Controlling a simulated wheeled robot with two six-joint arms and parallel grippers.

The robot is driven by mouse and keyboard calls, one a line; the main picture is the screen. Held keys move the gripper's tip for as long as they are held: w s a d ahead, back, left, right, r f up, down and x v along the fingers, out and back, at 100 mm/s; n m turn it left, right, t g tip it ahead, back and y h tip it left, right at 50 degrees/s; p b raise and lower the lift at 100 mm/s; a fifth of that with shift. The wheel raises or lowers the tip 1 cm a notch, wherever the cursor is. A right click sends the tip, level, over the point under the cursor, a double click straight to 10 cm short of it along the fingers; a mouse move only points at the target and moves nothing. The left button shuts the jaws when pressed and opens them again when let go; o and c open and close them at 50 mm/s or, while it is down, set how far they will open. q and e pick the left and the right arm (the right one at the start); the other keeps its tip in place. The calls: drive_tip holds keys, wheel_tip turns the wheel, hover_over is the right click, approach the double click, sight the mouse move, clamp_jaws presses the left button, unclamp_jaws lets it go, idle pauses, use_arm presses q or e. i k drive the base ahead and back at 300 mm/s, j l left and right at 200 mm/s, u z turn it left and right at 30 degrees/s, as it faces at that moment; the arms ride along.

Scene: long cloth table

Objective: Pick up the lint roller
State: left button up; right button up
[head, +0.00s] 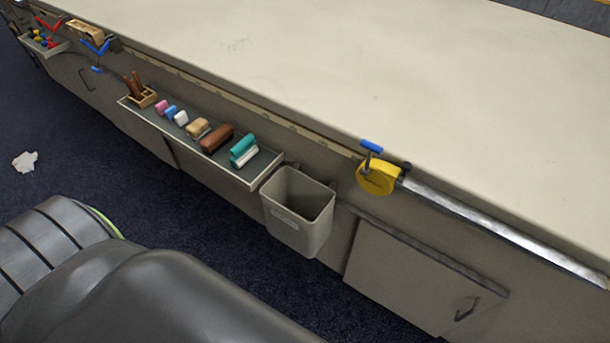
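A teal piece with a white roll (245,152) lies at the right end of a narrow shelf (262,172) on the table's front side; it looks like the lint roller. The white part faces the near side. It lies beside a brown block-like item and nothing covers it. Neither of my grippers is in view.
The shelf also holds a brown item (217,138), a tan brush-like item (197,128), small coloured pieces and a wooden holder (143,97). A grey bin (298,213) hangs right of the shelf. A yellow tape measure (378,178) is farther right. The tabletop (340,70) is clear.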

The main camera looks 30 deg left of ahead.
sight(244, 150)
drive_tip(key=u, duration=1.45)
